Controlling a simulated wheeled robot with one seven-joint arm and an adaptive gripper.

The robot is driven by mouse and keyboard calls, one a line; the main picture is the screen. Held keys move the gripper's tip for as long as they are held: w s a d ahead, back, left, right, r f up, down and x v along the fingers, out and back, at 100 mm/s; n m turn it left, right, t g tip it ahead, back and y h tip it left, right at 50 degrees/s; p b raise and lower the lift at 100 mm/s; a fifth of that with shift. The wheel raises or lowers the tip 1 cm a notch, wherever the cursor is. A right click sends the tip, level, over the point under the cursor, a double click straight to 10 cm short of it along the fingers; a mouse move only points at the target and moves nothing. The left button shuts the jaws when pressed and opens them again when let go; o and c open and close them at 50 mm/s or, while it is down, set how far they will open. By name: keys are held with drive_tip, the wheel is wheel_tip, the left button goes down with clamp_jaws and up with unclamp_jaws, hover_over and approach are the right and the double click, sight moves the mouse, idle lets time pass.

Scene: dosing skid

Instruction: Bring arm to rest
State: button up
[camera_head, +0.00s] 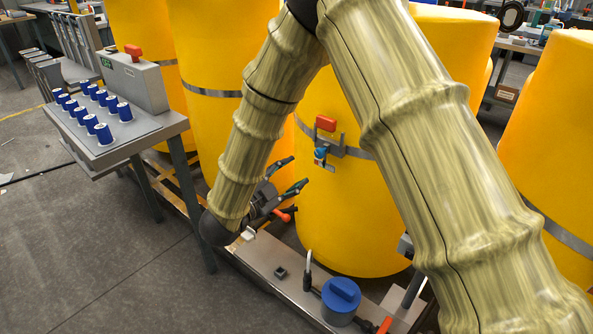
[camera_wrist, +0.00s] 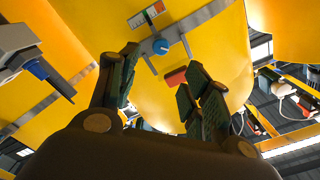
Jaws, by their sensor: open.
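The blue fitting (camera_wrist: 160,46) and a red part (camera_wrist: 176,77) show beyond the fingers.
Several yellow tanks (camera_head: 545,120) stand behind and to the right. A skid base (camera_head: 262,250) carries a blue-topped pump (camera_head: 341,293) and a hose end (camera_head: 308,272).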

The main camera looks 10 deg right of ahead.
idle(0.3)
drive_tip(key=s+d+f+n+y, duration=0.25)
drive_tip(key=f+n+y, duration=0.2)
drive_tip(key=f, duration=0.75)
drive_tip(key=s+d+f+n+y, duration=0.2)
drive_tip(key=s+f+n+y, duration=0.3)
drive_tip(key=f, duration=0.7)
drive_tip(key=s+d+f+n+g+y, duration=0.3)
drive_tip(key=s+f+n+g, duration=0.3)
drive_tip(key=s+f, duration=1)
drive_tip(key=s+d+n+g+y+p, duration=0.1)
drive_tip(key=s+n+g, duration=0.15)
drive_tip(key=s, duration=0.65)
drive_tip(key=s+d+n+g+y, duration=0.1)
drive_tip(key=s+d+g, duration=0.15)
drive_tip(key=s, duration=0.55)
wheel_tip(320, 180, up, 24)
drive_tip(key=p, duration=2.4)
drive_tip(key=shift+w+a+p, duration=0.15)
drive_tip(key=shift+a+p, duration=0.15)
drive_tip(key=shift+a, duration=0.15)
drive_tip(key=shift+c, duration=0.4)
